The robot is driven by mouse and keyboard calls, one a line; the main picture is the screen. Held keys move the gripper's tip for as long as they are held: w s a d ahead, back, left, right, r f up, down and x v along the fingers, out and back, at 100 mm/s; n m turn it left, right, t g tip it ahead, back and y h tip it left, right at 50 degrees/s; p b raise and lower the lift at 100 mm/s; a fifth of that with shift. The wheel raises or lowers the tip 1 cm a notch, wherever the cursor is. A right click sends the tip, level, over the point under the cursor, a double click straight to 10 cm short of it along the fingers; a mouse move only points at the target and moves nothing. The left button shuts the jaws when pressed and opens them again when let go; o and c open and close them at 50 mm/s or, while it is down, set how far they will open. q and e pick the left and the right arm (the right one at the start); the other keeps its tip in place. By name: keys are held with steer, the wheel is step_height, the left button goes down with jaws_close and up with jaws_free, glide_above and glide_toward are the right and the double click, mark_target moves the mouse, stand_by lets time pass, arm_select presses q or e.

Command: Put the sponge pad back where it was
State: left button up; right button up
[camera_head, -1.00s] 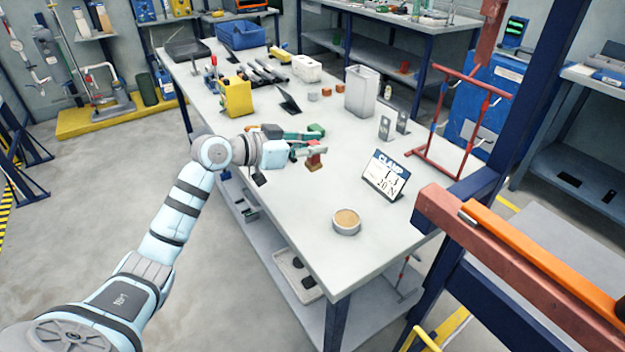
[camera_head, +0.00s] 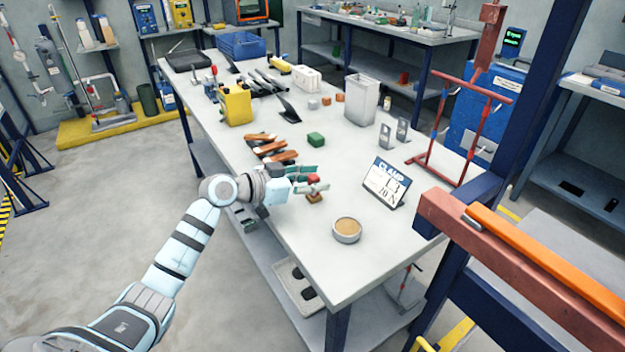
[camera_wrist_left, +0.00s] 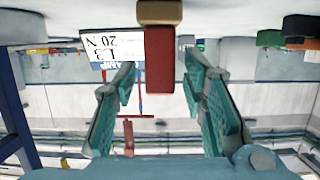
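The sponge pad appears to be the small block with a red upper part and a tan-brown base; its base (camera_head: 315,197) shows over the worktable (camera_head: 310,240), beside my left gripper (camera_head: 312,182). In the left wrist view, which is upside down, the red part (camera_wrist_left: 160,87) stands between the two green fingers (camera_wrist_left: 158,75). A narrow gap shows on each side, so the fingers look open around it. I cannot tell for sure whether the base rests on the table. My right gripper is out of view.
A round tin (camera_head: 346,229) with a tan fill stands nearer the front. The CLAMP sign (camera_head: 385,184) is to the right. A red frame (camera_head: 435,125) is at the right edge.

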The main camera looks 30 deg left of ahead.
arm_select(q)
steer(key=shift+s+r, duration=0.1)
steer(key=shift+r, duration=0.1)
steer(key=v, duration=1)
steer(key=shift+s+a+f, duration=0.1)
steer(key=shift+s+a, duration=0.15)
steer(key=shift+s, duration=0.05)
steer(key=shift+s+a+r+p, duration=0.25)
steer(key=shift+s+r+p, duration=0.05)
steer(key=shift+s, duration=0.1)
